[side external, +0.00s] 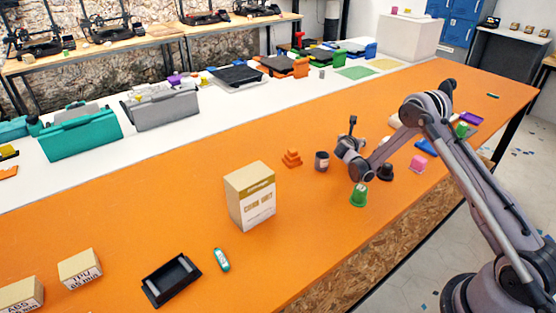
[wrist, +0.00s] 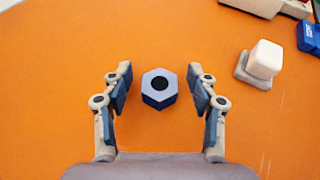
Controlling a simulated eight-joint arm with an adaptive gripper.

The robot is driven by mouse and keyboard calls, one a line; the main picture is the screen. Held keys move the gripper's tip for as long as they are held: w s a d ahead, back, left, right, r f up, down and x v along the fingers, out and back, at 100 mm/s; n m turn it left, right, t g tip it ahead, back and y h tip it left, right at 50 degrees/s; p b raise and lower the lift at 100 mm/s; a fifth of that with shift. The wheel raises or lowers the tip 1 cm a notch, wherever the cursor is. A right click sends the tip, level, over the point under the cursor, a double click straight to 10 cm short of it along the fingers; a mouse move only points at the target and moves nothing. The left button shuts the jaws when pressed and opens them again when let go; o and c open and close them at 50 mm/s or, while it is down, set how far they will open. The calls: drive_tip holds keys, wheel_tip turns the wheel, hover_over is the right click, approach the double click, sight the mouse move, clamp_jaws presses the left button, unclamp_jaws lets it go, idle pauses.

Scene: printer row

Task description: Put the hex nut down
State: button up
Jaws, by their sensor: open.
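The hex nut (wrist: 158,92) is blue-grey with a dark round hole. In the wrist view it is on the orange table, upright with its hole facing up. My gripper (wrist: 160,76) is open, with one finger to the left of the nut and one to the right. Orange shows in the gaps on both sides, so neither finger touches the nut. In the side view my arm reaches down over the table's middle. I cannot make out the nut there.
In the wrist view a white block on a beige base (wrist: 264,62) and a blue piece (wrist: 309,36) lie at the right. The orange front left has free room.

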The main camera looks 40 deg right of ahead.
drive_tip(key=c, duration=1.1)
drive_tip(key=shift+r, duration=0.1)
